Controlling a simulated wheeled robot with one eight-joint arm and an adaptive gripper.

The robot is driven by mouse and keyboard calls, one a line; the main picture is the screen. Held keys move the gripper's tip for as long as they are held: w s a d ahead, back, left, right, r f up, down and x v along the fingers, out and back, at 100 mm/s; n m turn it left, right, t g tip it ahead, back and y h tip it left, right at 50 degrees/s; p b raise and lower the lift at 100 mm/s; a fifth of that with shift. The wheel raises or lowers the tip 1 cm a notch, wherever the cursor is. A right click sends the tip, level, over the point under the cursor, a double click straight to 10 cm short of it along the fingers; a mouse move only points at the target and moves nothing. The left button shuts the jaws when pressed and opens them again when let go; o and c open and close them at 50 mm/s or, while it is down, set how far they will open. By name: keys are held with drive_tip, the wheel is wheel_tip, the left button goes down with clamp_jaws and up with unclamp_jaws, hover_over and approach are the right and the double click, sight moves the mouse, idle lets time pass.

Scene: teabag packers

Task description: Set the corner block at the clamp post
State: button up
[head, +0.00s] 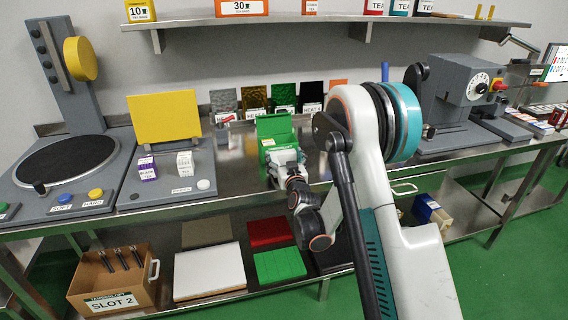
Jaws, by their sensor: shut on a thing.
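My gripper (284,157) is over the steel bench near the middle of the view, right in front of an open green box (272,129). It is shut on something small. The fingers and my wrist hide most of what is held, so I cannot make out its shape or whether it touches the green box. I cannot pick out the corner block for certain. No part in view is clearly the clamp post.
A grey station with a yellow panel (164,118) and two small cartons (184,162) stands left. A round black plate (66,159) is farther left. A grey dial machine (470,85) stands right. Sample panels line the wall behind. A bin marked SLOT 2 (114,302) is below.

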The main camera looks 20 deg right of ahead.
drive_tip(key=shift+f, duration=0.35)
drive_tip(key=shift+f, duration=0.15)
drive_tip(key=o, duration=1.1)
